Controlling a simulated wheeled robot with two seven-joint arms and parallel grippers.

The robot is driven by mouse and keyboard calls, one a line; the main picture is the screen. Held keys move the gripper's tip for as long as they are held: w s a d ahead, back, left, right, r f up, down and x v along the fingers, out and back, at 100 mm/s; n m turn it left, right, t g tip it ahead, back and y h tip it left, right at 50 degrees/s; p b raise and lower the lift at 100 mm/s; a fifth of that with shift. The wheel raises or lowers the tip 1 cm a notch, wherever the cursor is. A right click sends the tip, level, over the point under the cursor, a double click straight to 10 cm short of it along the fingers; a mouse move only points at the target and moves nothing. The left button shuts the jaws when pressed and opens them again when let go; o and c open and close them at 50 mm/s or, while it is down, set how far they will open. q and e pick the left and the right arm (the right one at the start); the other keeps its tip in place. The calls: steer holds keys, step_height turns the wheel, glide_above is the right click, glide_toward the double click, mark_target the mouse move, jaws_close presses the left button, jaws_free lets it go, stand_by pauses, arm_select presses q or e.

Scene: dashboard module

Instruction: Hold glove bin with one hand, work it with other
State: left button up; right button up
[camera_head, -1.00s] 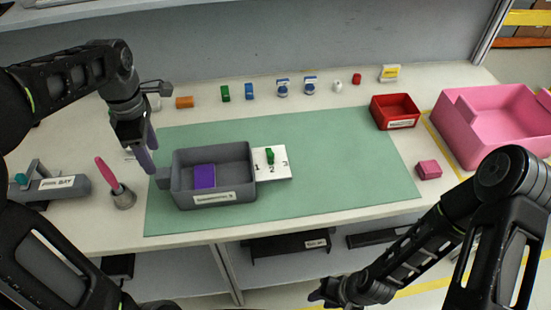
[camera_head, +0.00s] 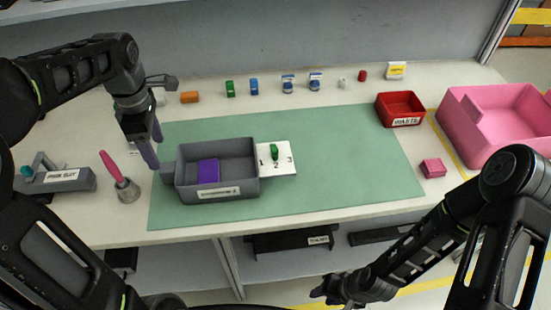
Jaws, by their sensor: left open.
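The grey bin (camera_head: 240,184) sits on the green mat, with a purple block (camera_head: 209,171) inside it and a label on its front wall. A white plate marked 1, 2, 3 (camera_head: 284,168) with a green knob (camera_head: 274,152) near the 2 adjoins its right side. A small grey tab (camera_head: 167,172) sticks out at its left. My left gripper (camera_head: 152,150) is open and points down just left of the bin's back left corner, apart from it as far as I can tell. My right gripper (camera_head: 330,289) hangs low in front of the bench; its finger opening is unclear.
A pink-handled tool (camera_head: 112,168) stands in a grey holder left of the mat, near a labelled grey fixture (camera_head: 60,180). A red bin (camera_head: 399,109), a pink block (camera_head: 433,168) and a large pink bin (camera_head: 499,140) are at the right. Several small items line the back. The mat's right half is clear.

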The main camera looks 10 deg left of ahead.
mark_target(168, 167)
arm_select(q)
steer(key=shift+s+a+f+b, duration=0.35)
steer(key=shift+f+b, duration=0.1)
steer(key=shift+b, duration=0.65)
steer(key=m, duration=0.4)
steer(key=shift+s+d+r+m+t+b, duration=0.15)
steer(key=shift+d+m+t+b, duration=0.15)
steer(key=shift+t+b, duration=0.1)
steer(key=m, duration=0.5)
steer(key=shift+d+m, duration=0.35)
steer(key=shift+m, duration=0.05)
steer(key=m, duration=0.5)
steer(key=shift+d+r+t, duration=0.15)
steer(key=shift+d+t, duration=0.15)
steer(key=shift+d, duration=0.05)
steer(key=m, duration=0.2)
steer(key=shift+w+m, duration=0.2)
steer(key=shift+m, duration=0.1)
steer(key=shift+w+f, duration=0.15)
steer(key=shift+f, duration=1.2)
